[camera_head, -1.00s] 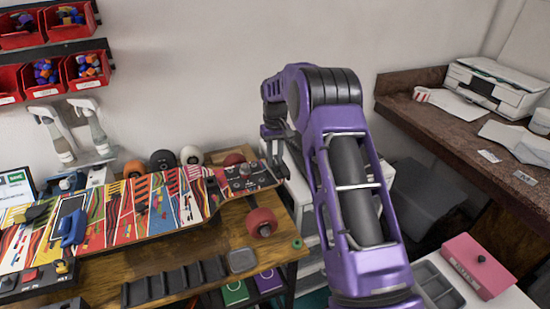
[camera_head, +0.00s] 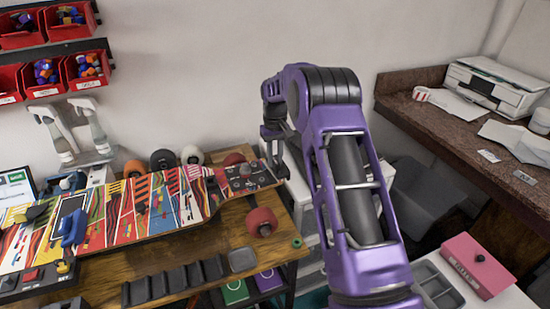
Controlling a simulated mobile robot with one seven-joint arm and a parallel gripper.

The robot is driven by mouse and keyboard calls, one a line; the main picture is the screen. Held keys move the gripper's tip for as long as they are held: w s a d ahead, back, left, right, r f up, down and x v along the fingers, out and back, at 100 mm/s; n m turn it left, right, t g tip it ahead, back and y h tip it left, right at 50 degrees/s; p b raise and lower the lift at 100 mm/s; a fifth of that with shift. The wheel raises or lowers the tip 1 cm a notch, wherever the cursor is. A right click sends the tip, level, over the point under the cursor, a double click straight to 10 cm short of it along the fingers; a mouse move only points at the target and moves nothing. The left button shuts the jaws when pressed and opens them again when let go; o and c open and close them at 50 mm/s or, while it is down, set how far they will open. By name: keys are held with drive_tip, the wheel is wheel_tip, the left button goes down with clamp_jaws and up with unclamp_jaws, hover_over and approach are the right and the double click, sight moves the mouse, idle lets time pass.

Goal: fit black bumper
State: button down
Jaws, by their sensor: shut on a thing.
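The skateboard deck (camera_head: 125,213) lies across the bench, with colourful graphics facing up and a dark right end. My gripper (camera_head: 277,167) is at the far right end of the deck, small and dark, pointing down. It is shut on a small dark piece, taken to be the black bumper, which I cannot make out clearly. I cannot tell whether that piece touches the deck. A red wheel (camera_head: 262,222) shows at the deck's near right edge.
A black slotted rack (camera_head: 175,282) and a small grey dish (camera_head: 242,260) lie at the bench front. A green ring (camera_head: 296,242) is at the right corner. Loose wheels (camera_head: 163,160) stand behind the deck. A pink box (camera_head: 480,265) stands at right.

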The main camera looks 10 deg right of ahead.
idle(0.3)
drive_tip(key=c, duration=0.6)
unclamp_jaws()
drive_tip(key=shift+c, duration=0.4)
drive_tip(key=shift+f, duration=0.1)
drive_tip(key=shift+c, duration=0.8)
drive_tip(key=shift+r, duration=3.8)
